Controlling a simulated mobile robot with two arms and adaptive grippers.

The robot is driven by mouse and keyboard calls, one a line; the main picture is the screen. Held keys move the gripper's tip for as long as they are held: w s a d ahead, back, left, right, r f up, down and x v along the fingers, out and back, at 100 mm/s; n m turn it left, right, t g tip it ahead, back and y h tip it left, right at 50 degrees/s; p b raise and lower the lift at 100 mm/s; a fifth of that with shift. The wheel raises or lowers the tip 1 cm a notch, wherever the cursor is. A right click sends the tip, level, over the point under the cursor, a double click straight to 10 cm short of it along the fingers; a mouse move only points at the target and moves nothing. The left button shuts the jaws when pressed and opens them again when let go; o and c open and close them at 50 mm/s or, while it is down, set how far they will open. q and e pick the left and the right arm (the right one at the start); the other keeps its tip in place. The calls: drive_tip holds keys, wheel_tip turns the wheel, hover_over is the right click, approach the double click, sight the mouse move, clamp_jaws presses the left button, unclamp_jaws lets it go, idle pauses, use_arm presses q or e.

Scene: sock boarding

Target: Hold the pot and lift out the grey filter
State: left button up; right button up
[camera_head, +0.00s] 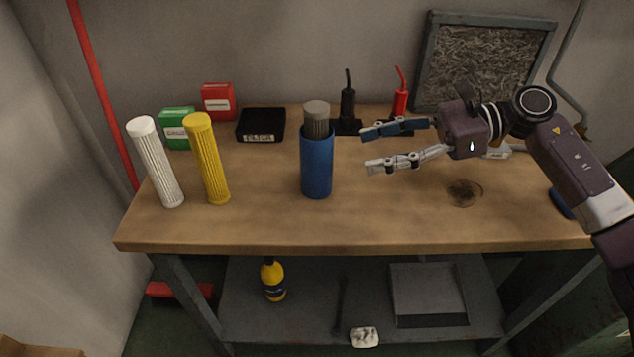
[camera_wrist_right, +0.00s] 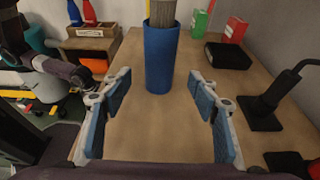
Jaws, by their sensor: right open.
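The blue pot (camera_head: 317,168) stands upright near the middle of the table. The grey filter (camera_head: 318,120) stands inside it, its upper part and cap showing above the rim; its lower part is hidden in the pot. My right gripper (camera_head: 367,150) is open and empty to the right of the pot, fingers pointing at it and apart from it. In the right wrist view the pot (camera_wrist_right: 161,62) is ahead between the open fingers, with the filter (camera_wrist_right: 162,13) cut off by the top edge. My left gripper is not seen.
A white filter (camera_head: 157,165) and a yellow filter (camera_head: 208,160) stand at left. Behind are a green box (camera_head: 176,128), a red box (camera_head: 218,101), a black tray (camera_head: 261,126) and dark and red (camera_head: 400,93) upright tools on bases. The table front is clear.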

sight(330, 174)
wheel_tip(330, 174, down, 4)
drive_tip(key=shift+r+b, duration=0.25)
drive_tip(key=shift+b, duration=0.9)
drive_tip(key=shift+a, duration=0.4)
drive_tip(key=p+x, duration=0.1)
drive_tip(key=x, duration=0.3)
drive_tip(key=shift+a, duration=0.35)
drive_tip(key=x, duration=0.3)
drive_tip(key=shift+f+b, duration=0.3)
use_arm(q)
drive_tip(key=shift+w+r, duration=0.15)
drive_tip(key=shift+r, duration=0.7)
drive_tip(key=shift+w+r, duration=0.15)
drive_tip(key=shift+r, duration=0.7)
use_arm(e)
drive_tip(key=shift+a+f, duration=0.15)
drive_tip(key=shift+a, duration=0.55)
drive_tip(key=shift+c, duration=0.4)
